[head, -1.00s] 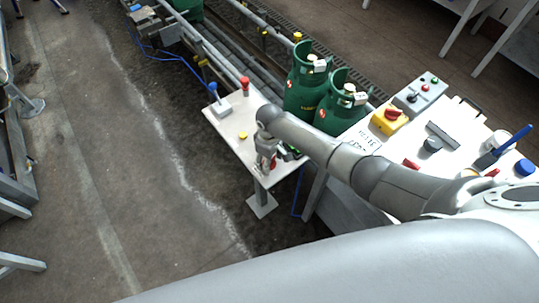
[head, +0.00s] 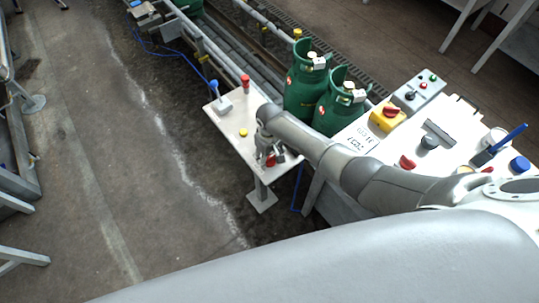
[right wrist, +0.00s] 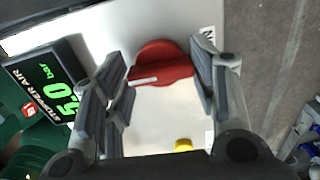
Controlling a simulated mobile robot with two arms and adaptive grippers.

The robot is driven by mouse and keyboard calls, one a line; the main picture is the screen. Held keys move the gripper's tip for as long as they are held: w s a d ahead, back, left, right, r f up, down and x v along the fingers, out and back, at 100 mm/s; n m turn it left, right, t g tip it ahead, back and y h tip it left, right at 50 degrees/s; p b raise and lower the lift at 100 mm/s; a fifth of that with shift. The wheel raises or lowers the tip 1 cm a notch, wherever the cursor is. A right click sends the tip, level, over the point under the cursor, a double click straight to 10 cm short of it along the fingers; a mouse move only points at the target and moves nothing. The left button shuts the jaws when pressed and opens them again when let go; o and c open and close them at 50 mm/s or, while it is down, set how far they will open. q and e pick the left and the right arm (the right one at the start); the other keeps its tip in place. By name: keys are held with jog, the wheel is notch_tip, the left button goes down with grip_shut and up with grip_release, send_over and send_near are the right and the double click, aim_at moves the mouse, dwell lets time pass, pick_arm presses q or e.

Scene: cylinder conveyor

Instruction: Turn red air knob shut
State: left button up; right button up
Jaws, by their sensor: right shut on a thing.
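The red air knob (right wrist: 160,62) is a round red dial with a raised bar and a white pointer line, on a pale plate in the right wrist view. My right gripper (right wrist: 162,68) has one finger at each end of the bar and is shut on it. In the head view my right gripper (head: 270,155) is at the near corner of the small white table, with a bit of the red knob (head: 270,160) showing between its fingers. A black display (right wrist: 48,85) beside the knob reads "STOPPER AIR 5.0 bar" in green. My left gripper is out of view.
The small white table (head: 222,128) also carries a yellow button (head: 243,132), a blue-topped lever (head: 214,86) and a red-topped post (head: 245,82). Green gas cylinders (head: 305,85) stand behind my arm. A control panel (head: 365,145) lies right.

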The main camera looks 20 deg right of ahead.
aim_at(270, 157)
jog(key=o, duration=1)
jog(key=shift+r, duration=0.1)
notch_tip(270, 157, up, 12)
dwell(0.5)
